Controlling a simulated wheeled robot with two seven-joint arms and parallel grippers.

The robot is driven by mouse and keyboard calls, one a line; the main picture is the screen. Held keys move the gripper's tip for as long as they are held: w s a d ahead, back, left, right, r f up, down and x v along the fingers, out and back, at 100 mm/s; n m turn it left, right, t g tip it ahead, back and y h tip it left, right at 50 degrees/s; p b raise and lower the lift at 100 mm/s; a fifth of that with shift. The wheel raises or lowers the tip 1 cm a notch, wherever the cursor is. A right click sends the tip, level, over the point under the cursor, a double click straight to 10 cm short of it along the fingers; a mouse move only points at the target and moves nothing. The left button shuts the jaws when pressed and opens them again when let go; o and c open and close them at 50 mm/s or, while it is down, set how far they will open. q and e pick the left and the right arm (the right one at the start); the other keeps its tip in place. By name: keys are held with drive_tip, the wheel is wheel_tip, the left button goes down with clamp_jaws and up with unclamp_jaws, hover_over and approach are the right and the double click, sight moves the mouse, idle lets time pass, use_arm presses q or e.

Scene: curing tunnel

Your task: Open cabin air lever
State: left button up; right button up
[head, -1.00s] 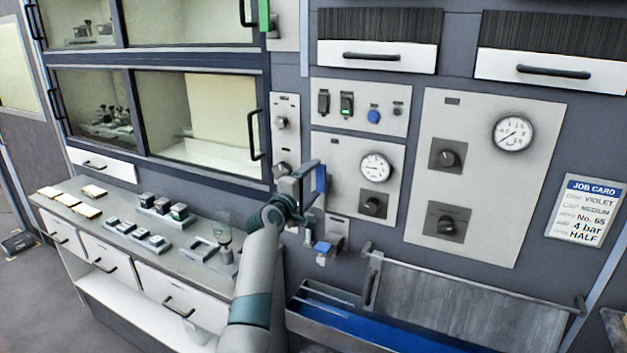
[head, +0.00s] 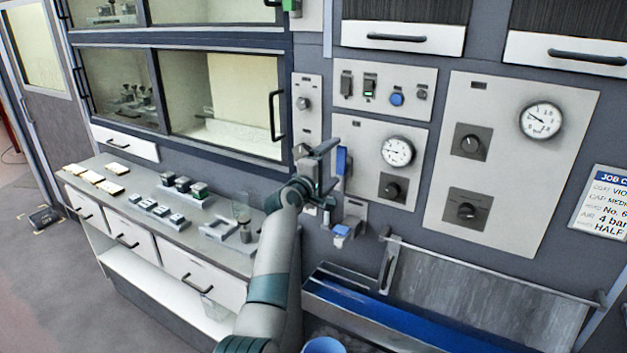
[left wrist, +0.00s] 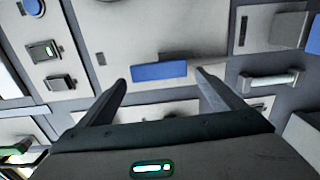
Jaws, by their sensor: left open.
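A blue lever handle (head: 342,162), which I take to be the cabin air lever, stands upright at the lower left of the panel with the small gauge (head: 397,151). My left gripper (head: 318,152) is open in front of the wall, just left of the handle in the head view. In the left wrist view the blue bar (left wrist: 160,72) lies ahead between the two open fingertips (left wrist: 160,76), with no clear contact. The lever's pivot is not clear. My right gripper is not in view.
A blue-topped fitting (head: 343,231) sticks out below the lever. A blue trough (head: 390,322) with a grey sloped plate lies lower right. The bench (head: 140,190) at left carries small blocks and trays. A larger gauge (head: 541,120) and knobs are on the right panel.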

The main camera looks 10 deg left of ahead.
use_arm(q)
drive_tip(key=b+v, duration=0.4)
drive_tip(key=v, duration=1.3)
